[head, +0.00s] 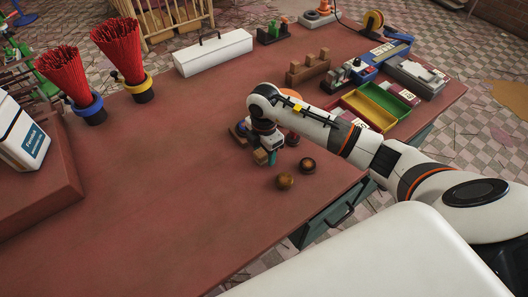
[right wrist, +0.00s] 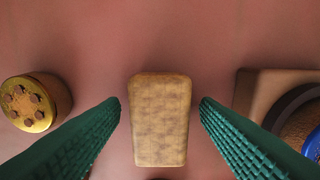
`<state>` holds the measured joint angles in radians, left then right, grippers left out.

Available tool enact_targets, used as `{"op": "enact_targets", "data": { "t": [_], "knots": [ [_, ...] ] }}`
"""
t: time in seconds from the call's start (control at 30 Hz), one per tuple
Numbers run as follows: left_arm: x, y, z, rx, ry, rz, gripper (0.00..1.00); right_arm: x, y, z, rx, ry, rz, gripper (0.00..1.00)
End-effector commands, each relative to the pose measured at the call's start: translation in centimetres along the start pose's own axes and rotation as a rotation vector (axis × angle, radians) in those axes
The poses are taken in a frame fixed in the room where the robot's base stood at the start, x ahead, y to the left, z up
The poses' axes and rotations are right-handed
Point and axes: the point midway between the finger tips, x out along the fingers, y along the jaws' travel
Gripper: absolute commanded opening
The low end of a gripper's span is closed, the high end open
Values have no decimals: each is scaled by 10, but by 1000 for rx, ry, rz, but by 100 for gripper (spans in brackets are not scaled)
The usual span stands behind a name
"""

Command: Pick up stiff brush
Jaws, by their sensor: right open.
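The stiff brush appears to be the tan, worn block (right wrist: 160,118) in the middle of the right wrist view. Its bristles do not show. It lies between the two green ribbed fingers of my right gripper (right wrist: 160,110), with a gap on each side. My right gripper (head: 270,157) is open and points down over the red table in the head view, a tan piece (head: 261,156) of the block showing beside the fingers. My left gripper is not in view.
A brass piece with holes (right wrist: 36,103) stands left of the fingers, and a brown holder (right wrist: 265,90) with a round part is close on the right. Near the gripper are a brown ball-like piece (head: 285,181) and a dark round piece (head: 307,165). The table's left middle is clear.

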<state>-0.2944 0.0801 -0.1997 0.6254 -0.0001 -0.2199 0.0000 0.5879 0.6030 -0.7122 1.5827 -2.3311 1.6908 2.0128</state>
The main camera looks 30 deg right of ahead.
Motion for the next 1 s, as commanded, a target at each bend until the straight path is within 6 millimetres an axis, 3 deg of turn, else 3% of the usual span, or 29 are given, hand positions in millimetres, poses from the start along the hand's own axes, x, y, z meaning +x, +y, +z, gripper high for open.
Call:
{"op": "enact_targets", "data": {
  "t": [0.13,0.43,0.73,1.0],
  "knots": [
    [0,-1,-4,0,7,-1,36,0,0,0,0,0,0,55],
    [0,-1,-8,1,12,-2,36,-1,0,0,0,0,0,8],
    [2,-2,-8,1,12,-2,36,-7,-1,0,0,0,-3,7],
    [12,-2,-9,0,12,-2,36,-56,-2,0,-2,1,-7,7]
  ]
}}
